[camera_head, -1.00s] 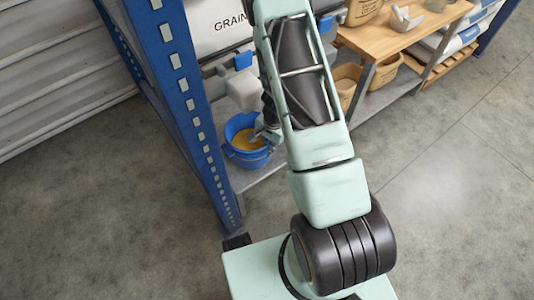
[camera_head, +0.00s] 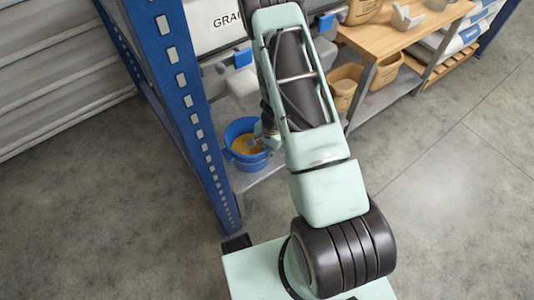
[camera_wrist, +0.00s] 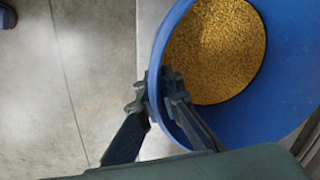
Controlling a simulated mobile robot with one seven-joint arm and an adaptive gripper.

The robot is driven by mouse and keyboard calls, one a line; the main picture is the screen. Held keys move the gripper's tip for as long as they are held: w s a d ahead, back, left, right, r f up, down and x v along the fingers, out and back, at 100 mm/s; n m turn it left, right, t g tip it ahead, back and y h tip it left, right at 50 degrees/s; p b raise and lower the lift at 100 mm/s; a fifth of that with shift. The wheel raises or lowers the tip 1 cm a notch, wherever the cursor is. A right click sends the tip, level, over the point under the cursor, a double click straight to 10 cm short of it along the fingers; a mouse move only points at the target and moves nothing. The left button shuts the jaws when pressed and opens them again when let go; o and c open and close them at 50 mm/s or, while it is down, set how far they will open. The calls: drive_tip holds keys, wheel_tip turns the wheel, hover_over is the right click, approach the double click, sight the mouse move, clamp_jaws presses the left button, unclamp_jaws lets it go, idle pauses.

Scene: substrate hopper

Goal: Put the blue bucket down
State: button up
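The blue bucket (camera_head: 246,162) holds yellow-brown grain and is at the lower grey shelf (camera_head: 262,177), beside the blue rack post. It looks upright, but I cannot tell whether its base touches the shelf. My gripper (camera_head: 266,139) is at its right side in the head view, partly hidden by my arm. In the wrist view, the bucket (camera_wrist: 285,75) fills the upper right. My gripper (camera_wrist: 160,95) has one finger outside and one inside the rim, shut on the bucket wall.
The blue perforated post (camera_head: 188,105) stands close left of the bucket. A grey hopper (camera_head: 213,25) with GRAIN lettering hangs above, with a blue part (camera_head: 243,57) below it. A wooden bench (camera_head: 405,32) with tan buckets (camera_head: 343,86) is at right. Open floor (camera_head: 440,190) lies in front.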

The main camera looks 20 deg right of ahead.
drive_tip(key=o, duration=0.3)
drive_tip(key=r+p, duration=0.1)
drive_tip(key=r, duration=0.3)
drive_tip(key=r+p, duration=0.2)
drive_tip(key=r, duration=0.2)
drive_tip(key=s+r+p, duration=0.1)
drive_tip(key=r, duration=0.3)
drive_tip(key=shift+d+r, duration=0.1)
drive_tip(key=shift+d, duration=0.3)
